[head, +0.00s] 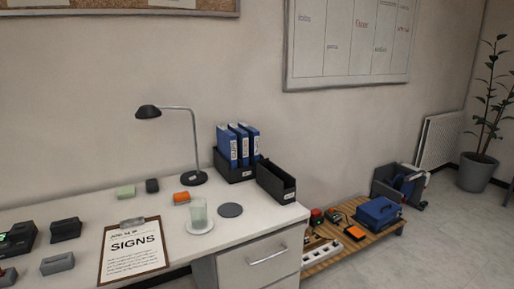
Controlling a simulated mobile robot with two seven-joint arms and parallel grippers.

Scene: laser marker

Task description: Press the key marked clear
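No key marked clear can be made out. At the far left of the white desk (195,250) stands a dark device (20,236) with a small green glow, cut off by the picture's edge; any keys on it are too small to read. Below it a grey piece with a red spot (7,276) is also cut off at the edge. Neither of my grippers is in view.
Blue binders (240,147) are at the back. A low wooden platform (345,247) is right of the desk.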

